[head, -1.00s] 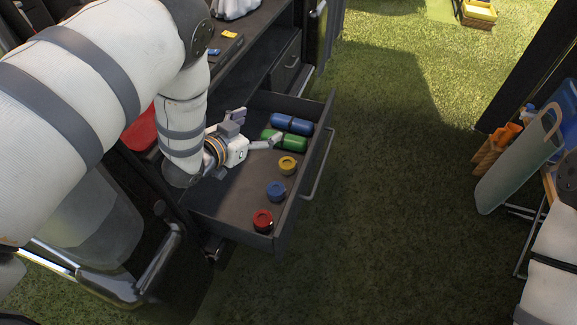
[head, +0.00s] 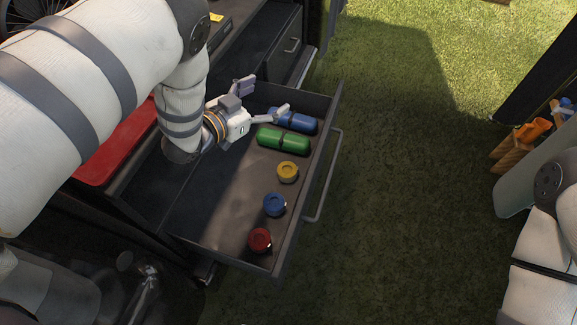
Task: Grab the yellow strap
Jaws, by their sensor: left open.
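The yellow strap (head: 287,172) is a small round roll lying on the floor of an open dark drawer (head: 222,207), near its right side. My left gripper (head: 265,97) is open and empty over the far part of the drawer, up and to the left of the yellow strap and apart from it. Its fingers point right, and one fingertip overlaps the blue cylinder in the picture. My right arm shows at the right edge, but its gripper is out of view.
A blue roll (head: 275,204) and a red roll (head: 260,240) lie nearer than the yellow one. A green cylinder (head: 284,140) and a blue cylinder (head: 302,123) lie beyond it. The drawer handle (head: 327,178) sticks out right. Grass right of the drawer is clear.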

